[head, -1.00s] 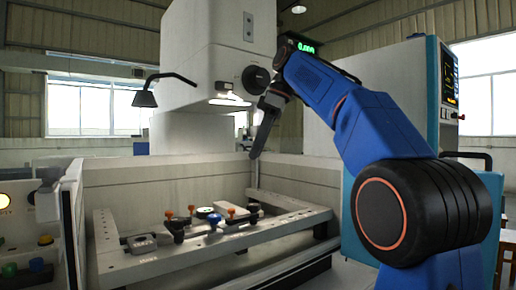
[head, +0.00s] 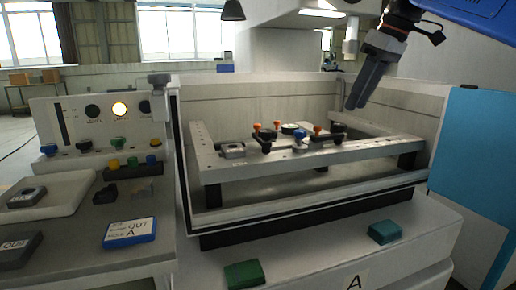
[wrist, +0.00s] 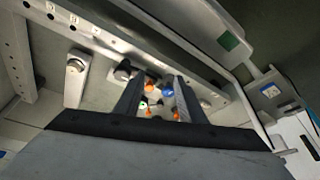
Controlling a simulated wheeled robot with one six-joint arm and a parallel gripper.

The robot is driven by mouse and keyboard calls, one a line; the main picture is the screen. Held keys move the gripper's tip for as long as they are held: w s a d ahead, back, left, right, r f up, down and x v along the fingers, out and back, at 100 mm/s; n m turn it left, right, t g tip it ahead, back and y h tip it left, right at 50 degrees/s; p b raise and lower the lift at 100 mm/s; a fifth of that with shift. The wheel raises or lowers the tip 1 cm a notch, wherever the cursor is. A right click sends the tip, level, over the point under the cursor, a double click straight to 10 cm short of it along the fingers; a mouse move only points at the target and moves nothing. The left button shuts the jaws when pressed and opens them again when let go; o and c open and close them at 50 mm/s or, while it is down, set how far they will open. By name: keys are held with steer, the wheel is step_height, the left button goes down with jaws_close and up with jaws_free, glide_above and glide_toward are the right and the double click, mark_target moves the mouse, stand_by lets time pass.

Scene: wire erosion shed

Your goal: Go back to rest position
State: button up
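My gripper (head: 363,103) hangs fingers-down above the right part of the machine tank in the head view. It is apart from the frame below it. In the wrist view, the two dark fingers of my gripper (wrist: 154,88) stand apart with nothing held between them. The colored clamp knobs seen through the gap lie farther below. My blue arm shows only in part at the top right of the head view.
The tank holds a grey work frame (head: 300,168) with several orange- and blue-knobbed clamps. A machine head nozzle (head: 350,40) is just left of my wrist. Green blocks (head: 385,232) lie on the front ledge. A control panel (head: 100,122) and a side bench with trays stand left.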

steer(key=s+d+f+m+h, duration=0.1)
steer(key=s+f+m, duration=0.2)
steer(key=s+f, duration=0.5)
steer(key=s+d+f+m+t+h, duration=0.1)
steer(key=s+f, duration=0.7)
steer(key=f, duration=0.9)
steer(key=s+d+f+m+t+h, duration=0.1)
steer(key=s+f+m, duration=0.3)
steer(key=s+f, duration=0.4)
step_height(320, 180, down, 6)
steer(key=shift+d+r+m, duration=0.2)
steer(key=shift+d+m, duration=0.1)
steer(key=shift+d, duration=0.25)
